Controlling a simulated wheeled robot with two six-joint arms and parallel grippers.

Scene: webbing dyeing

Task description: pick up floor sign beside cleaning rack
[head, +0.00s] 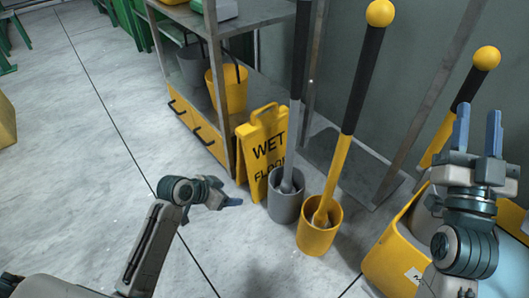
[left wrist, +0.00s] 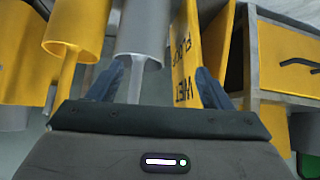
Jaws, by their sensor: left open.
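The yellow floor sign (head: 257,175), lettered "WET FLOOR" in black and with a handle slot on top, stands on the floor beside the cleaning rack (head: 223,130). In the left wrist view the sign (left wrist: 187,50) shows edge-on and turned over, just beyond the right-hand finger. My left gripper (head: 232,202) is low in front of the sign, open and empty. Its blue fingers (left wrist: 160,86) stand apart, pointing toward the sign and a grey holder (left wrist: 145,35). My right gripper (head: 478,132) is raised at the right, fingers apart and empty.
A grey holder (head: 285,208) and a yellow holder (head: 318,238), each with a long-handled tool, stand right of the sign, the grey one close to it. A yellow bin (head: 392,255) is at the right. The rack holds buckets.

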